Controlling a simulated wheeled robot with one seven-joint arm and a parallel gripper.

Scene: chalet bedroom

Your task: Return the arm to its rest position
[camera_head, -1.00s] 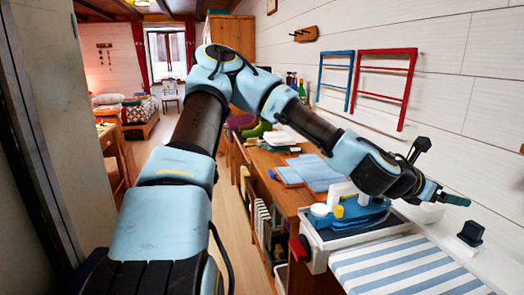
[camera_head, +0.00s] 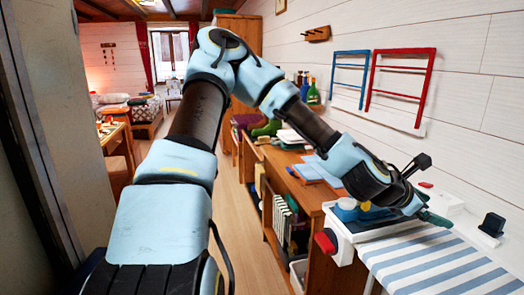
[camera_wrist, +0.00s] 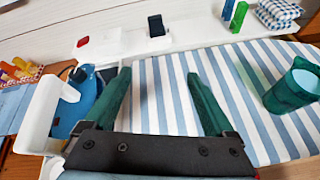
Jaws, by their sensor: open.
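My gripper (camera_wrist: 157,105) is open and empty in the wrist view, its two green fingers spread above a blue-and-white striped cloth surface (camera_wrist: 165,85). My arm reaches up from the bottom left, bends high and comes down to the right.
A blue-and-white appliance (camera_wrist: 72,110) stands close left of my gripper. A green cup (camera_wrist: 293,88) stands on the cloth at right. A small black object (camera_head: 491,226) sits on the white ledge. Red (camera_head: 402,85) and blue (camera_head: 350,78) racks hang on the wall. Floor at left is clear.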

